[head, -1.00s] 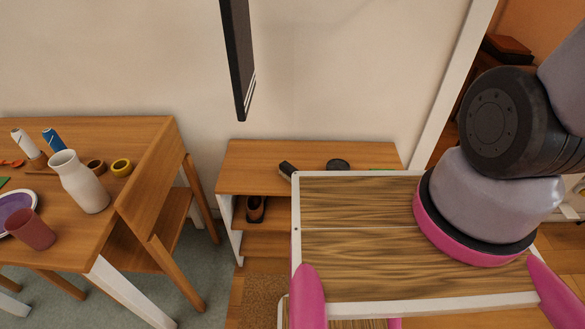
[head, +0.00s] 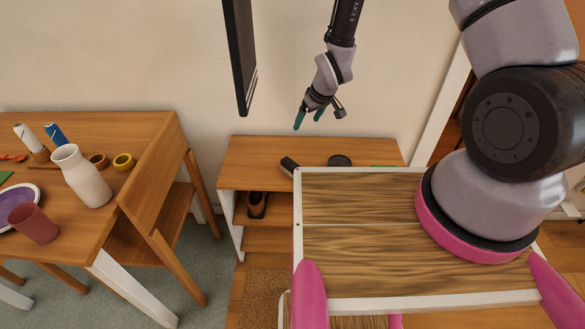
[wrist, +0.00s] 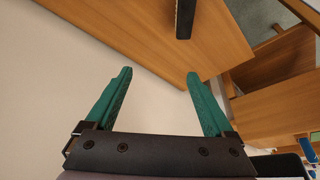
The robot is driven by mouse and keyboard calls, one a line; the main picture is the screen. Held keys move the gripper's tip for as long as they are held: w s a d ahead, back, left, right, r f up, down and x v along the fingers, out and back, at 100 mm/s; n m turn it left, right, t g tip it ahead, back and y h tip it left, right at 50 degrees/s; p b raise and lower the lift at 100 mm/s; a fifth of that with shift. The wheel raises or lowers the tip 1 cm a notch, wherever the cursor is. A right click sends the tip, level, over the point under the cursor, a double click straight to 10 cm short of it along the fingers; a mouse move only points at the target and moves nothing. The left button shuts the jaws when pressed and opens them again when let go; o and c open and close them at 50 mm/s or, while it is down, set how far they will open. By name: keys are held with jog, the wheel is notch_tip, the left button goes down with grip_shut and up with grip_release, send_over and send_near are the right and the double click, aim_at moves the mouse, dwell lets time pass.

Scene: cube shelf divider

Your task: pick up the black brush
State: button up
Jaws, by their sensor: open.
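The black brush (head: 289,165) lies on top of the low wooden shelf (head: 255,152), near its front edge, in the head view. Its lower end is close to the edge of my wood-topped deck in the picture. My gripper (head: 309,122) hangs in the air above the shelf, its teal fingers apart and empty, pointing down. In the wrist view my gripper (wrist: 158,76) shows both teal fingers spread with nothing between them. A dark bristled thing (wrist: 185,18), probably the brush, is cut off by the top edge there.
A round black thing (head: 339,160) and a green item (head: 384,166) also lie on the shelf top. A brown shoe (head: 257,204) sits below. A dark wall panel (head: 240,55) hangs left of my arm. A table with a white vase (head: 80,177) stands left.

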jog(key=n, duration=0.1)
send_near(294, 165)
jog(key=shift+w+a+f+g, duration=0.15)
jog(key=shift+w+g, duration=0.15)
jog(key=shift+w, duration=0.05)
jog(key=x, duration=0.4)
jog(key=shift+a+f, duration=0.15)
jog(key=shift+f, duration=0.2)
jog(key=shift+x, duration=3.05)
jog(key=shift+w+f, duration=0.15)
jog(key=shift+f, duration=0.05)
jog(key=shift+c, duration=0.3)
grip_shut()
jog(key=shift+r, duration=0.1)
